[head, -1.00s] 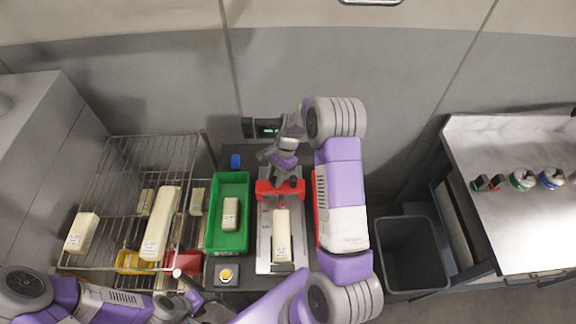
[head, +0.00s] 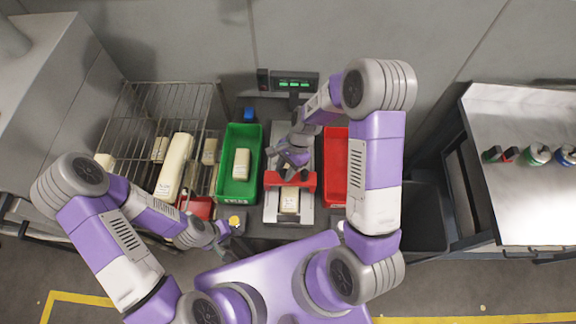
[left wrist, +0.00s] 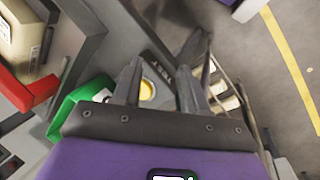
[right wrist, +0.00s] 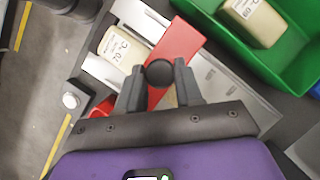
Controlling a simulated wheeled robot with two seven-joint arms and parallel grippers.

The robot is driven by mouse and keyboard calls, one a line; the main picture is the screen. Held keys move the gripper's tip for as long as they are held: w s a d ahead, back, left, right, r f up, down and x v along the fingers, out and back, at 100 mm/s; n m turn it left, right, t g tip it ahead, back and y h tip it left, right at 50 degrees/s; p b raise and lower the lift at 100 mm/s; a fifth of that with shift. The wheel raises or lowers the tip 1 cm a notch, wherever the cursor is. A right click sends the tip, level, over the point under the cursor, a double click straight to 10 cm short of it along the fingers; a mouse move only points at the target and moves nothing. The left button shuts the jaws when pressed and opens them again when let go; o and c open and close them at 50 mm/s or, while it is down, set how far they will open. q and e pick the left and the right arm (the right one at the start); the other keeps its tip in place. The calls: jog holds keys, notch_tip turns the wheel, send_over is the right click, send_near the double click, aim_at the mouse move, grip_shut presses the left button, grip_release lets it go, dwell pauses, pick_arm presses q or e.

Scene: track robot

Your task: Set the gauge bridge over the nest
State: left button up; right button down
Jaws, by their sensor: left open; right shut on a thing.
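The gauge bridge is a red piece (head: 302,180) with a black knob (right wrist: 158,72). My right gripper (head: 292,163) is shut on the knob. The bridge lies across the nest (head: 272,208), a pale metal track, and over a cream block (head: 290,200). The block's labelled end shows on the near side of the bridge, and also in the right wrist view (right wrist: 120,50). Whether the bridge rests on the nest or hangs just above it cannot be told. My left gripper (left wrist: 160,75) is open and empty, close to a yellow button (left wrist: 147,90).
A green bin (head: 240,190) with a cream block stands left of the nest, a red bin (head: 335,165) right of it. A wire rack (head: 130,125) with cream blocks is further left. A lit display (head: 297,84) stands behind. A metal table (head: 530,200) is at right.

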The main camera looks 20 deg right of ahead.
jog(key=shift+s+a, duration=0.1)
jog(key=shift+s, duration=0.1)
jog(key=c, duration=0.8)
grip_release()
jog(key=shift+o, duration=0.2)
jog(key=shift+r, duration=0.1)
jog(key=shift+w+r, duration=0.15)
jog(key=shift+r, duration=0.15)
jog(key=s+v, duration=0.1)
jog(key=v, duration=0.5)
jog(key=shift+w+d+r, duration=0.3)
jog(key=shift+w, duration=0.15)
